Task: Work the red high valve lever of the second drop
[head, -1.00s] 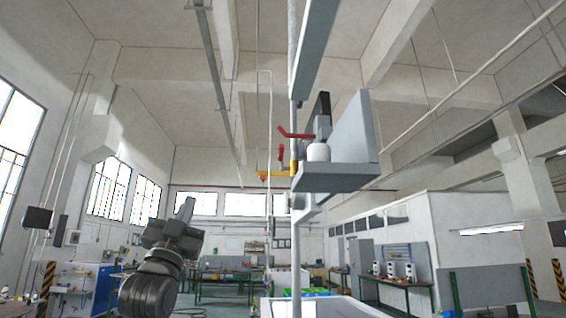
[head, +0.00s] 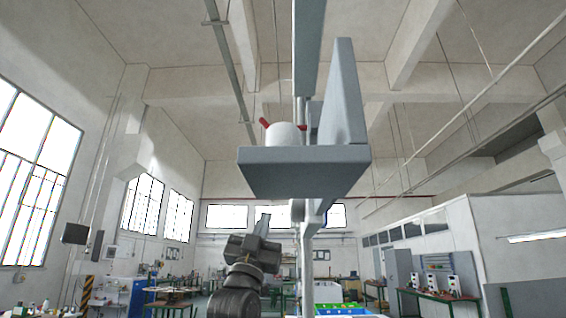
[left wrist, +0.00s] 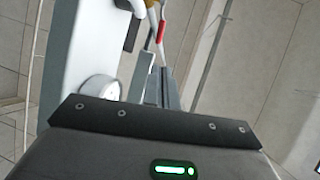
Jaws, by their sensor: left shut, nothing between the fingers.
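A red valve lever (head: 264,123) shows only in small parts in the head view, above and beside a white cylinder that covers its middle. In the left wrist view a red lever (left wrist: 161,31) shows beside a yellow pipe piece (left wrist: 151,4), beyond the fingers. I cannot tell which drop it belongs to. My left gripper (head: 263,222) points up below the grey bracket, apart from the lever. Its fingers (left wrist: 162,85) are shut and empty in the left wrist view. My right gripper is not in view.
A grey bracket plate (head: 300,180) with an upright panel (head: 344,95) and the white cylinder (head: 283,135) hangs close in front, above and right of my left gripper. A vertical pole stands behind it. Work tables and windows are far back.

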